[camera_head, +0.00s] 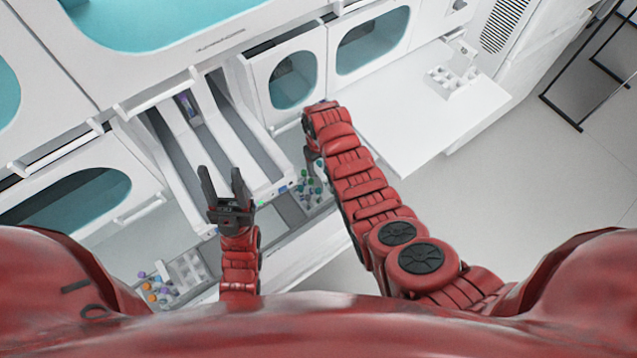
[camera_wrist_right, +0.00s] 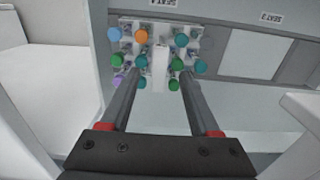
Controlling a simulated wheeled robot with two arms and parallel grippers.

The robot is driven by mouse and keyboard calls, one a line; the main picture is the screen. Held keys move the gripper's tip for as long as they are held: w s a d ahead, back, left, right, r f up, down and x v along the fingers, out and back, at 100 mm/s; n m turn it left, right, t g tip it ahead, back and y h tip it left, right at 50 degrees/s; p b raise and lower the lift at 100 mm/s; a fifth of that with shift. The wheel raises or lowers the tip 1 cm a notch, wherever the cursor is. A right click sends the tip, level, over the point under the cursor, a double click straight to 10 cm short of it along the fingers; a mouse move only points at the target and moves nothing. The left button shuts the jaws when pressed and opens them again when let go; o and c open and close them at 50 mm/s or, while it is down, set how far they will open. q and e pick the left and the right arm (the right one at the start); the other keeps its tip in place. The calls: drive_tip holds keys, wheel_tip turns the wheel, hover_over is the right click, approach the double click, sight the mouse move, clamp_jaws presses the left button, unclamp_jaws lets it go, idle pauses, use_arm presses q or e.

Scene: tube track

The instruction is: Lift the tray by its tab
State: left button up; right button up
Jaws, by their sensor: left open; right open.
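A white tray (camera_wrist_right: 155,28) holds several tubes with teal, green, blue, orange and purple caps in the right wrist view. A pale upright tab (camera_wrist_right: 160,62) stands at its middle. My right gripper (camera_wrist_right: 159,76) is open, its fingers pointing at the tray with the tab between their lines; I see no contact. In the head view, the tray's coloured caps (camera_head: 313,190) show beside my right forearm, and that gripper is mostly hidden by the arm. My left gripper (camera_head: 222,172) is open and empty, in front of the white channels.
A second white rack (camera_head: 187,270) stands at the lower left, with orange and purple caps beside it. Another white rack (camera_head: 455,79) is on the white bench (camera_head: 410,115) at right. White walls flank the right gripper closely. Labels mark the grey surface (camera_wrist_right: 262,45).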

sight(319, 171)
drive_tip(key=shift+w+a+f, duration=0.1)
drive_tip(key=shift+w+f, duration=0.1)
drive_tip(key=shift+f, duration=0.2)
drive_tip(key=shift+f+b, duration=0.5)
drive_tip(key=shift+f, duration=0.85)
drive_tip(key=shift+c, duration=0.3)
clamp_jaws()
